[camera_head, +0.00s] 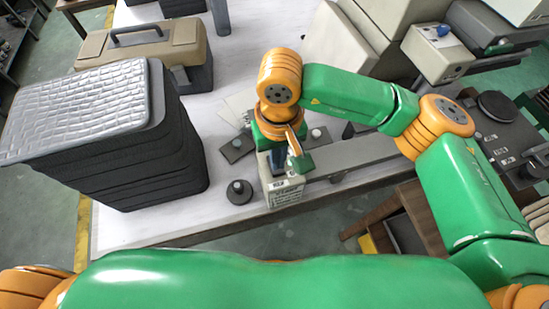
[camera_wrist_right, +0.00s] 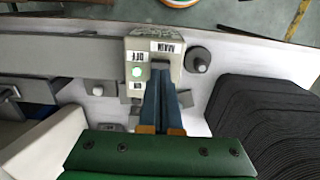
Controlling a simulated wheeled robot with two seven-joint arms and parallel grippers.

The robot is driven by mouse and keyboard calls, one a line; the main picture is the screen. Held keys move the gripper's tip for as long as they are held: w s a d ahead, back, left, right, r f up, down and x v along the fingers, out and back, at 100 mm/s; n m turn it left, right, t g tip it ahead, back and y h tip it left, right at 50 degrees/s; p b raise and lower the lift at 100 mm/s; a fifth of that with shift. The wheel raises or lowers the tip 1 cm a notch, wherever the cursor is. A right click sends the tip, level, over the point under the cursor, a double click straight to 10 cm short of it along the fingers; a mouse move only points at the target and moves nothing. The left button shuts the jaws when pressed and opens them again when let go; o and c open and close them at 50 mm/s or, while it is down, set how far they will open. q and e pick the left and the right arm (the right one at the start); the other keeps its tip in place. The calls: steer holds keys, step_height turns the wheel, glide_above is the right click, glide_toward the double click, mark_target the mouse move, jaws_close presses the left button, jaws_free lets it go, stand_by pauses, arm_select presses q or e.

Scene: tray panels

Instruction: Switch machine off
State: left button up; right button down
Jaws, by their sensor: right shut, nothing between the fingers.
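The machine's switch box (camera_head: 285,194) is a small pale box at the table's front edge in the head view. In the right wrist view the switch box (camera_wrist_right: 150,42) shows upside-down labels that seem to read MAIN, OFF and ON. My left gripper is not in view.
A stack of dark trays (camera_head: 130,165) with a silvery textured top stands left on the white table. A dark round knob (camera_head: 239,191) stands just left of the box. A grey rail (camera_head: 350,157) runs right from the box. A tan case (camera_head: 140,45) sits behind the trays.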

steer(key=shift+f+b, duration=0.85)
steer(key=shift+b, duration=0.2)
stand_by(0.8)
steer(key=shift+r+p, duration=1.8)
steer(key=shift+r, duration=1.75)
